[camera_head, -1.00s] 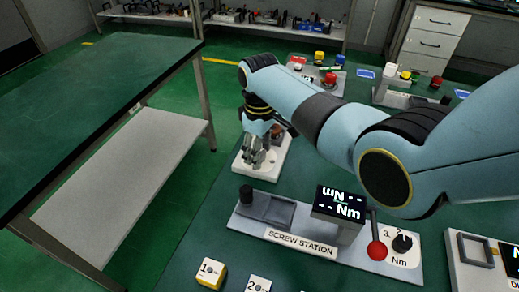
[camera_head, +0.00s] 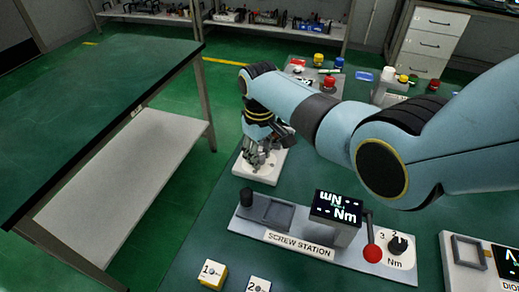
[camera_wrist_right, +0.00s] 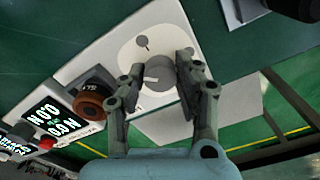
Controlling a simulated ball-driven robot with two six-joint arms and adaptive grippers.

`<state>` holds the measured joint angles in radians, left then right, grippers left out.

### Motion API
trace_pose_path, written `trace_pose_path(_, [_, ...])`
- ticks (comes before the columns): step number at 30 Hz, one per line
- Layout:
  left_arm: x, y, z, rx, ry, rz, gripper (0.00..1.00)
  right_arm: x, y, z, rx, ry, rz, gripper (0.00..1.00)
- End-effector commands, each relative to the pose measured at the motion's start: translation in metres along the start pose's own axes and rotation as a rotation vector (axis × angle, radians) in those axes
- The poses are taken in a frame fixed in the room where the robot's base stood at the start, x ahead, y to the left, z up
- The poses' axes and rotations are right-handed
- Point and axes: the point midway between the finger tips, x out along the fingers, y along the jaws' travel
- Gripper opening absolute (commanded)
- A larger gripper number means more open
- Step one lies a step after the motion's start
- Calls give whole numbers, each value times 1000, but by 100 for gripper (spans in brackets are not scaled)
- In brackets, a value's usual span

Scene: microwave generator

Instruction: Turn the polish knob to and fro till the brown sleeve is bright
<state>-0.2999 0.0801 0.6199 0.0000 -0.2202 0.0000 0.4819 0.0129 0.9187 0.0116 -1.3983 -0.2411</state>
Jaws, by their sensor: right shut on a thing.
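My right gripper (camera_head: 257,160) is over the white station base (camera_head: 258,174) in the head view, where its fingers hide the knob. In the right wrist view the grey round knob (camera_wrist_right: 159,73), with a white mark on its face, sits between the two fingers of the right gripper (camera_wrist_right: 160,80). The gripper is shut on it. The brown sleeve (camera_wrist_right: 90,104) stands beside the knob, to its left in the wrist view, under a dark round cap. It looks dull brown. My left gripper is not in view.
A lit display (camera_wrist_right: 50,123) and a red button (camera_wrist_right: 47,143) are near the sleeve. The screw station (camera_head: 300,246) stands in front, with a red-tipped lever (camera_head: 373,252). An empty green table (camera_head: 90,100) stands to the left.

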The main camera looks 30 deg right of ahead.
Motion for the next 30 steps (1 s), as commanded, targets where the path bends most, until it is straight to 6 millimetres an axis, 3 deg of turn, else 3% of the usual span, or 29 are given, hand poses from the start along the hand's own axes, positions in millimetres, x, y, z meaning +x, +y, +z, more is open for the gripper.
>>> trace_pose_path(12, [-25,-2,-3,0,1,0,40,-2,0,0,392,0,-1,0])
trace_pose_path(30, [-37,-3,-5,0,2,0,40,-1,0,-1,813,1,-1,0])
